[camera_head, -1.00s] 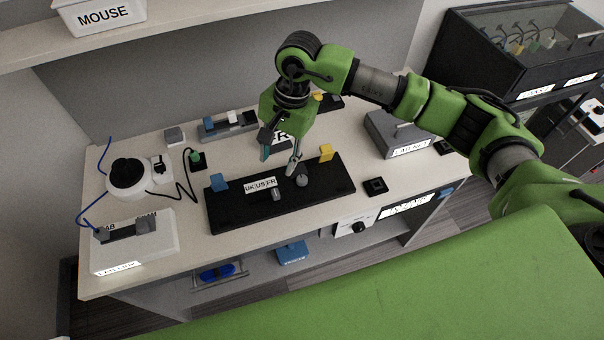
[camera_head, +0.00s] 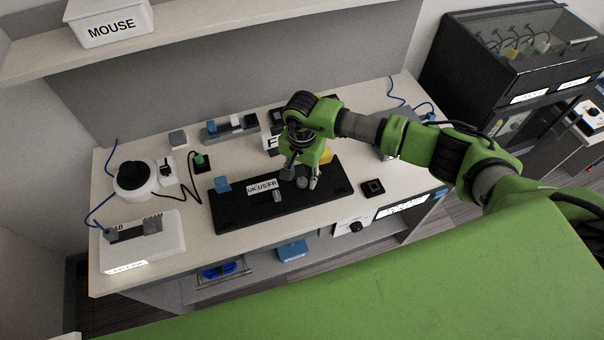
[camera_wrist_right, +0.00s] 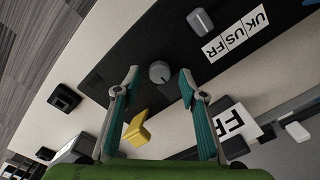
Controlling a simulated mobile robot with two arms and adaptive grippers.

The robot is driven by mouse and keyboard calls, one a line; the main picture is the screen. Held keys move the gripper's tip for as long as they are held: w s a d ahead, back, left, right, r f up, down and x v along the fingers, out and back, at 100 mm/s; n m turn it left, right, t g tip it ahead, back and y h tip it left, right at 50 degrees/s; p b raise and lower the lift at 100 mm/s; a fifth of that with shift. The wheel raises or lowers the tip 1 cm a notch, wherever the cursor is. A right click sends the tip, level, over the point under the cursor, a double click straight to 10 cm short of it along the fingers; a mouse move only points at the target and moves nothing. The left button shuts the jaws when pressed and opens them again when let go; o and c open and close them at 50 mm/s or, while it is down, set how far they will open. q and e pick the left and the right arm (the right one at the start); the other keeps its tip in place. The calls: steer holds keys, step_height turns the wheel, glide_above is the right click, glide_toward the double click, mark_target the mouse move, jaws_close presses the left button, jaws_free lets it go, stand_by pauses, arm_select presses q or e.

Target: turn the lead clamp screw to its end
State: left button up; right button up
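A round dark-grey knob with a light mark (camera_wrist_right: 159,72), which looks like the clamp screw, stands on the black board (camera_head: 235,213). It also shows in the head view (camera_head: 302,183). My right gripper (camera_head: 299,179) is low over the board at this knob. In the right wrist view its two teal-lined fingers (camera_wrist_right: 159,79) are open, with the knob between and slightly beyond the tips; contact does not show. A second grey knob (camera_wrist_right: 200,21) sits beside the UK/US/FR label (camera_wrist_right: 237,32). My left gripper is not in view.
A yellow block (camera_wrist_right: 137,130) stands at the board's edge near my right gripper, and a blue block (camera_head: 222,185) at the board's left. A small black socket (camera_head: 372,188) lies right of the board. A white device (camera_head: 140,240) stands at the left of the table.

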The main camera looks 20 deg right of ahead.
steer(key=shift+f, duration=0.55)
jaws_close()
